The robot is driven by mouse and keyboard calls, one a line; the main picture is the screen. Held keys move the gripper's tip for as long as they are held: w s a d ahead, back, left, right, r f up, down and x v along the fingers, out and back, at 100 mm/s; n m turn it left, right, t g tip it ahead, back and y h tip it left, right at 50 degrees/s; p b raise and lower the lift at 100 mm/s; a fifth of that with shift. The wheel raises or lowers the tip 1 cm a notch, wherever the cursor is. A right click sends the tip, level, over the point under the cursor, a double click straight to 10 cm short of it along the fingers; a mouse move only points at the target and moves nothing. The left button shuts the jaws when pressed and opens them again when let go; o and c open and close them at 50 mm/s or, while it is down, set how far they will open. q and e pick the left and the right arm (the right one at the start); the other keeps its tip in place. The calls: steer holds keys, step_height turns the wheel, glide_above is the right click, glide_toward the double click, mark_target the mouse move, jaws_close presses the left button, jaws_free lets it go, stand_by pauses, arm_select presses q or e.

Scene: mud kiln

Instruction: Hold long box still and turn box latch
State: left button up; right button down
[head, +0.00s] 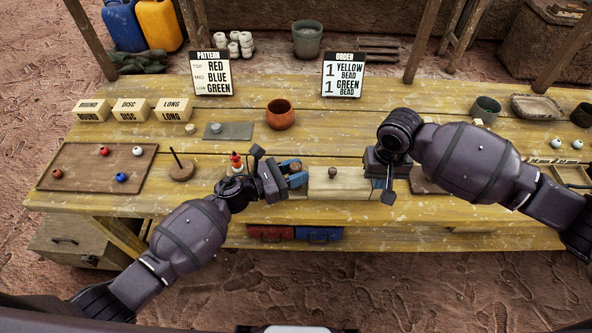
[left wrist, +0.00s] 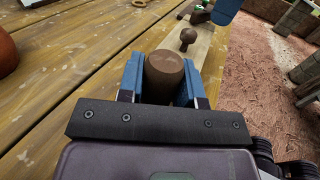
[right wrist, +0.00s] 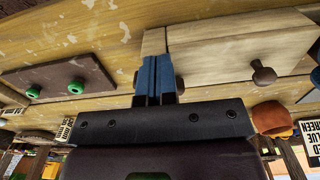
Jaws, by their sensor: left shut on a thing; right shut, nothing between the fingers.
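The long box (head: 345,188) is pale wood with a small brown knob (head: 332,171) on its top; box and knob also show in the right wrist view (right wrist: 225,60). My left gripper (head: 296,176) is at the box's left end, its blue fingers closed around a round brown handle (left wrist: 165,72). My right gripper (head: 378,184) is at the box's right end, its blue fingers (right wrist: 160,75) together with nothing between them. A small dark brown piece beside those fingers (right wrist: 180,84) may be the latch; it is mostly hidden, and I cannot tell its angle or whether they touch.
A brown board with green beads (right wrist: 60,80) lies right of the box, partly behind my right arm. An orange-brown pot (head: 281,114) stands behind the box. A bead stack (head: 236,162) is close to my left gripper. The table's front edge is near the box.

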steer(key=shift+d, duration=0.75)
stand_by(0.3)
steer(key=shift+s, duration=0.15)
steer(key=shift+s+d, duration=0.1)
steer(key=shift+s, duration=0.1)
step_height(320, 180, up, 6)
stand_by(0.6)
steer(key=shift+s+a+f, duration=0.1)
steer(key=shift+a+f, duration=0.25)
steer(key=shift+f, duration=0.65)
steer(key=shift+s+a+f, duration=0.1)
steer(key=shift+a+f, duration=0.25)
steer(key=shift+f, duration=0.65)
steer(key=shift+s+a+f, duration=0.1)
steer(key=shift+a+f, duration=0.25)
steer(key=shift+f, duration=0.65)
